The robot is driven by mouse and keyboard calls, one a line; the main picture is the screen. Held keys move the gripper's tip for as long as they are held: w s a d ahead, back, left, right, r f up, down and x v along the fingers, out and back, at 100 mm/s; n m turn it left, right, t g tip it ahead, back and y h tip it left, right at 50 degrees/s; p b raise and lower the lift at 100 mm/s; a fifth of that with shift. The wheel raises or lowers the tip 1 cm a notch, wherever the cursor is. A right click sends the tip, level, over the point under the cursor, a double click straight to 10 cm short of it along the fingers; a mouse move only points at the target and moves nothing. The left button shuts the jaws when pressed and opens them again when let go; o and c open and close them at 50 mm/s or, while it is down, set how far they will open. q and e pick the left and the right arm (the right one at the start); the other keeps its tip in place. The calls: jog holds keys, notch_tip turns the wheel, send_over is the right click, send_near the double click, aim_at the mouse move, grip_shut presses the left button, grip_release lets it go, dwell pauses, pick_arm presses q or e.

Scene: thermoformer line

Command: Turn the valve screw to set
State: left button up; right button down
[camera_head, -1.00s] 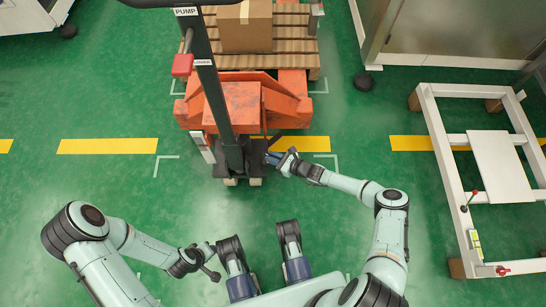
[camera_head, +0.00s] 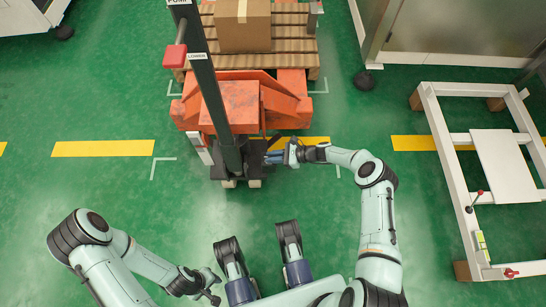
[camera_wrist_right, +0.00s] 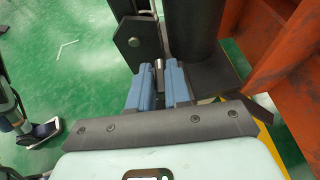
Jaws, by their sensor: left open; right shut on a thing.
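The valve screw (camera_wrist_right: 159,70) shows in the right wrist view as a small metal pin between the blue fingers, low beside the dark column of the orange pallet jack (camera_head: 232,105). My right gripper (camera_head: 270,158) is at the right side of the jack's dark base. In the right wrist view its two fingers (camera_wrist_right: 159,85) are closed around the pin. The screw's far end and its setting are hidden. My left gripper (camera_head: 212,287) is open and empty over the floor at the lower left, well away from the jack.
The jack's tilted handle has a red knob (camera_head: 175,56) and a LOWER label. A wooden pallet (camera_head: 285,58) with a cardboard box (camera_head: 243,27) rests on its forks. A white frame (camera_head: 446,170) stands on the right.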

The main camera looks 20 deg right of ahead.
jog(key=shift+n+g, duration=0.4)
jog(key=c, duration=1.2)
grip_release()
pick_arm(q)
jog(key=shift+w, duration=0.1)
pick_arm(e)
jog(key=shift+o, duration=0.2)
jog(key=shift+d, duration=0.1)
pick_arm(q)
jog(key=shift+t, duration=0.7)
jog(key=w, duration=0.1)
jog(key=w+r+p, duration=0.2)
jog(key=w, duration=0.1)
jog(key=shift+d, duration=0.25)
pick_arm(e)
jog(key=v, duration=1.3)
jog(key=shift+d, duration=0.2)
jog(key=shift+f, duration=0.15)
